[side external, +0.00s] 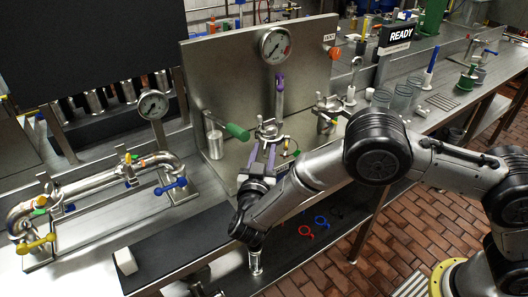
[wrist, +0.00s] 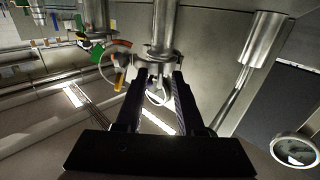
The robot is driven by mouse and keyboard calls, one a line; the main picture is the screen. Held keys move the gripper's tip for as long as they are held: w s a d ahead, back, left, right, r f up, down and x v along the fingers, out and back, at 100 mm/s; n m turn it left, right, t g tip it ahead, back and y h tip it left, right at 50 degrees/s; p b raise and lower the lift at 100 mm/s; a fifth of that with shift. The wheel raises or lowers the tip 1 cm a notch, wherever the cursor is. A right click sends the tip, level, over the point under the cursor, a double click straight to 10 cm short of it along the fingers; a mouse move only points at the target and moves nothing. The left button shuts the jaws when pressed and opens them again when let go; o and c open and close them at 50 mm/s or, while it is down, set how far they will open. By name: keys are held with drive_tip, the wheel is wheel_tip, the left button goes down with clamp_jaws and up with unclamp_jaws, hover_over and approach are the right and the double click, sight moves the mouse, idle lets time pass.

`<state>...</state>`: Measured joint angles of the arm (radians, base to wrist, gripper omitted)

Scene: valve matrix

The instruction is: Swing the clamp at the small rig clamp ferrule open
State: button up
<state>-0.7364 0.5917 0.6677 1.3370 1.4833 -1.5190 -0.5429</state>
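The small rig has a vertical steel tube with a purple section (side external: 279,97) below a round gauge (side external: 274,45). A steel clamp (side external: 268,129) sits around the joint at the tube's lower end. In the wrist view the clamp's ring-shaped metal part (wrist: 158,93) shows between my fingers, below a steel tube (wrist: 163,28). My gripper (side external: 264,146) is close under the clamp, its fingers pointing up at it. In the wrist view my gripper (wrist: 160,76) has its fingers apart, on either side of the clamp. I cannot tell whether they touch it. The clamp's exact latch state is unclear.
A green handle (side external: 238,131) sticks out left of the clamp. Another clamped fitting (side external: 327,110) stands to the right. An orange-tipped part (wrist: 119,74) is close left of my fingers. A pipe loop with blue (side external: 172,186) and yellow handles lies left. A steel back panel stands behind.

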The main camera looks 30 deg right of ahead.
drive_tip(key=v, duration=1.4)
drive_tip(key=shift+w+d, duration=0.1)
